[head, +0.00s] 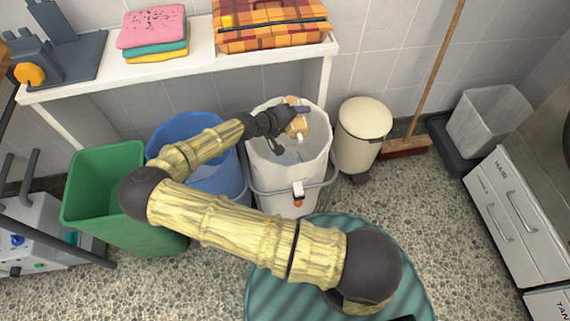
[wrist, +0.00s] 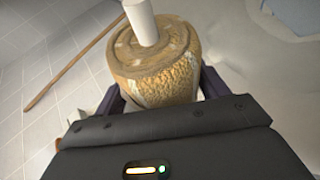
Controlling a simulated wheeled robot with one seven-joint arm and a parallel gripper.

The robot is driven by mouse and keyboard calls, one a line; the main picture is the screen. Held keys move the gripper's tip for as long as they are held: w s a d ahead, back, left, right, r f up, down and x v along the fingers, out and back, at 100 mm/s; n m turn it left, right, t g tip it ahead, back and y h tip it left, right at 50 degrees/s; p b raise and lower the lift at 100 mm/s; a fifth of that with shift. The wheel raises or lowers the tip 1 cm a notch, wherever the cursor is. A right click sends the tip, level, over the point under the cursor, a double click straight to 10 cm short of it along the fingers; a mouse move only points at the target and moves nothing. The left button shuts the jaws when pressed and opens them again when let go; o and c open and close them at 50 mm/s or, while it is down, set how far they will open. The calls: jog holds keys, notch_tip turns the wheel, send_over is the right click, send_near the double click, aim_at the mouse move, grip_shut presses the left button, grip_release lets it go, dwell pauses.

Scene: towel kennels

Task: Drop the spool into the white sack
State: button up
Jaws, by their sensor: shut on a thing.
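The spool (head: 295,102) is tan with a pale peg at its end. In the wrist view the spool (wrist: 165,72) fills the space between the two dark fingers. My gripper (head: 299,112) is shut on it and holds it over the open mouth of the white sack (head: 290,176). The sack stands on the floor with a grey band around it and a small white and orange tag on its front. In the head view my gripper hides part of the spool. The exact height of the spool above the sack's rim is hard to tell.
A blue bin (head: 226,178) stands left of the sack, and a green bin (head: 110,212) further left. A cream lidded bin (head: 362,135) is close on the right, then a broom (head: 404,148). A white shelf (head: 180,72) with folded towels and a plaid bag (head: 270,38) is behind.

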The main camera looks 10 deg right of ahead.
jog(key=o, duration=1.1)
jog(key=shift+d, duration=0.1)
jog(key=p+v, duration=0.1)
jog(key=v, duration=1.6)
jog(key=shift+r+p, duration=0.1)
jog(key=shift+p, duration=0.3)
jog(key=shift+s, duration=0.1)
